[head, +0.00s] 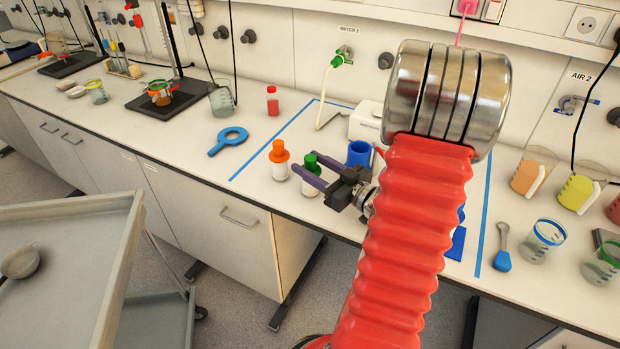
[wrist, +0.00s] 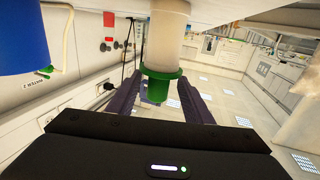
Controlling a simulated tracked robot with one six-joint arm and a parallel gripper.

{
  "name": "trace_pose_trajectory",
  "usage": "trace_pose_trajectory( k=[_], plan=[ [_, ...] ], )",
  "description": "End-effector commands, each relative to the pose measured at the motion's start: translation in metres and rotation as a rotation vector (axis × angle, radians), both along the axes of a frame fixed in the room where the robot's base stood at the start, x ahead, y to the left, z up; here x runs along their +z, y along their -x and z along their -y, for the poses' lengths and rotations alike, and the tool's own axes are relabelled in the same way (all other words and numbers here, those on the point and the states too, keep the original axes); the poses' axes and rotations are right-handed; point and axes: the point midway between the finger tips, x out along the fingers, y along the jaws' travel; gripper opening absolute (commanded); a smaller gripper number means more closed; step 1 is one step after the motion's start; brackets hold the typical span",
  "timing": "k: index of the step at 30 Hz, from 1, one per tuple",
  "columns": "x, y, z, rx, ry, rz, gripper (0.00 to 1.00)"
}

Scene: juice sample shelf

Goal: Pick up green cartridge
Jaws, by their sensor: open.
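The green cartridge (head: 310,162) stands upright on the white counter, with a green cap and a pale body. My gripper (head: 307,164) is open, with its purple fingers on either side of the green cartridge near its cap. The near finger hides part of the cartridge in the head view. In the wrist view the green cap (wrist: 163,87) shows between the two fingers (wrist: 160,92), and the picture is turned over. I cannot tell whether either finger touches it.
An orange-capped cartridge (head: 279,160) stands close on the left. A blue cup (head: 359,153) stands to the right behind my gripper. A blue ring-ended tool (head: 228,141) lies further left, and a small red bottle (head: 272,101) stands behind. Blue tape (head: 262,152) marks the counter area.

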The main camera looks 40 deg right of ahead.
Motion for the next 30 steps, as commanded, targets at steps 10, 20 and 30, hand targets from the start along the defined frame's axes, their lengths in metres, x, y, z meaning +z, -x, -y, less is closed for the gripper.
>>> trace_pose_trajectory(
  k=[10, 20, 30],
  plan=[
    [0.001, -0.040, -0.002, 0.004, 0.001, -0.001, 0.46],
    [0.001, -0.047, -0.001, 0.001, 0.000, 0.000, 0.46],
    [0.001, -0.047, -0.001, 0.001, 0.000, 0.000, 0.46]
  ],
)
